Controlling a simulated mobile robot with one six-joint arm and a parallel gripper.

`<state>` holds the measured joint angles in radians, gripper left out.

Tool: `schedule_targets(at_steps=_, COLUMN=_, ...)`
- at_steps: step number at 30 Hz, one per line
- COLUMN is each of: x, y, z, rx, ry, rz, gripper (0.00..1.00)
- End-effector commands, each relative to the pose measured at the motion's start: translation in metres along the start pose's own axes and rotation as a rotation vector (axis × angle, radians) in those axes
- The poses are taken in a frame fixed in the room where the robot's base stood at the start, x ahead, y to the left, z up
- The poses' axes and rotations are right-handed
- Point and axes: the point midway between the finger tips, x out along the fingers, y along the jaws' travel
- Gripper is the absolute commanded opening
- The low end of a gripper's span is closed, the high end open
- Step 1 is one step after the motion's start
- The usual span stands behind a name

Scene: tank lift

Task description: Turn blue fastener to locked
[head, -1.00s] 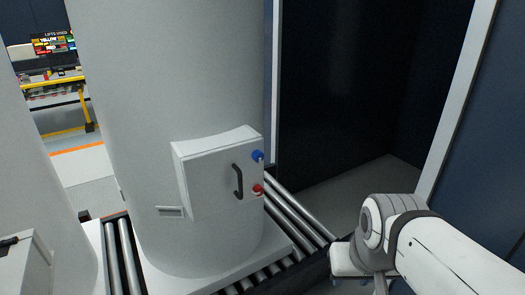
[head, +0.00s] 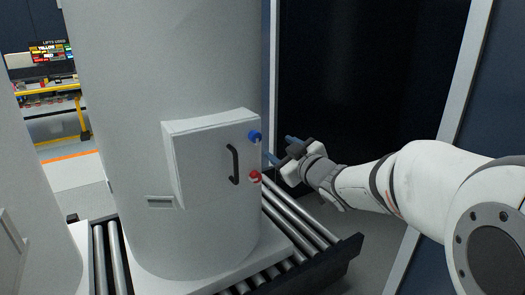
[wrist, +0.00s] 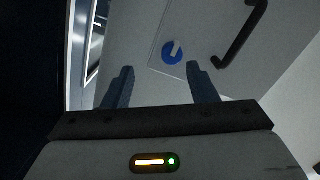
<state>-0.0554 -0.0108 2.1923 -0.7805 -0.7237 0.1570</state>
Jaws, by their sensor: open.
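The blue fastener (head: 254,136) is a round knob at the upper right edge of the grey cabinet door (head: 212,160) on the large tank. In the wrist view the blue fastener (wrist: 172,52) shows a pale bar across it, tilted from upright. It lies beyond and between the two fingertips, nearer the right one. A red fastener (head: 254,176) sits below the blue one on the same edge. My gripper (head: 281,149) is open and empty, to the right of the door edge, at a height between the two fasteners. In the wrist view my gripper (wrist: 160,70) has both blue-grey fingers apart.
A dark handle (head: 234,164) stands out from the door, left of the fasteners; it also shows in the wrist view (wrist: 243,33). Roller conveyor (head: 300,222) runs below the tank. A dark opening and a pale post stand behind my arm.

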Motion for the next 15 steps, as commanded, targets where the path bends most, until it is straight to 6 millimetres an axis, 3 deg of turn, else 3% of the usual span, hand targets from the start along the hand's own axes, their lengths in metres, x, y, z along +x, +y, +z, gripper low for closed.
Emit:
schedule_targets(at_steps=8, x=0.024, y=-0.014, z=-0.007, rx=-0.016, ry=0.079, rz=-0.057, gripper=0.52)
schedule_targets(at_steps=15, x=0.063, y=-0.017, z=-0.010, rx=-0.016, ry=0.076, rz=-0.056, gripper=0.52)
